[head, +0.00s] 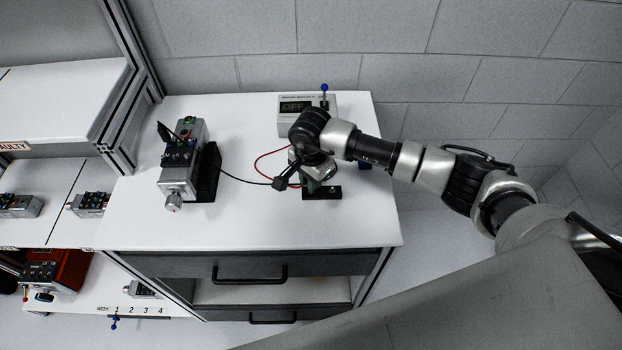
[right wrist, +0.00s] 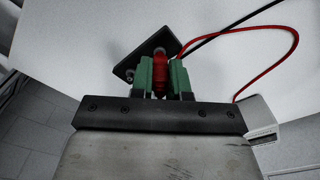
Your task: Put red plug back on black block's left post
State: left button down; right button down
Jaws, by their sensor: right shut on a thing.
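The red plug (right wrist: 160,73) is between the green fingertips of my right gripper (right wrist: 162,78) in the right wrist view. A red wire runs from its area. A flat black block (right wrist: 136,66) lies just beyond the fingertips there; it also shows under the gripper in the head view (head: 333,193). My right gripper (head: 311,187) points down at the block and hides much of it. My left gripper is not in view.
A grey servo unit (head: 177,178) on a black stand (head: 209,172) is on the left of the white tabletop (head: 250,225). A meter box reading OFF (head: 294,106), with a blue-knobbed post (head: 324,88), stands at the back. Red and black wires cross the middle. The front tabletop is clear.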

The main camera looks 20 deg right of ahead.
dwell(1.0)
jog(key=shift+f+b, duration=0.2)
jog(key=shift+b, duration=0.3)
jog(key=c, duration=1)
grip_release()
jog(key=shift+r, duration=0.1)
jog(key=shift+r+p, duration=1.65)
jog(key=shift+r, duration=1.8)
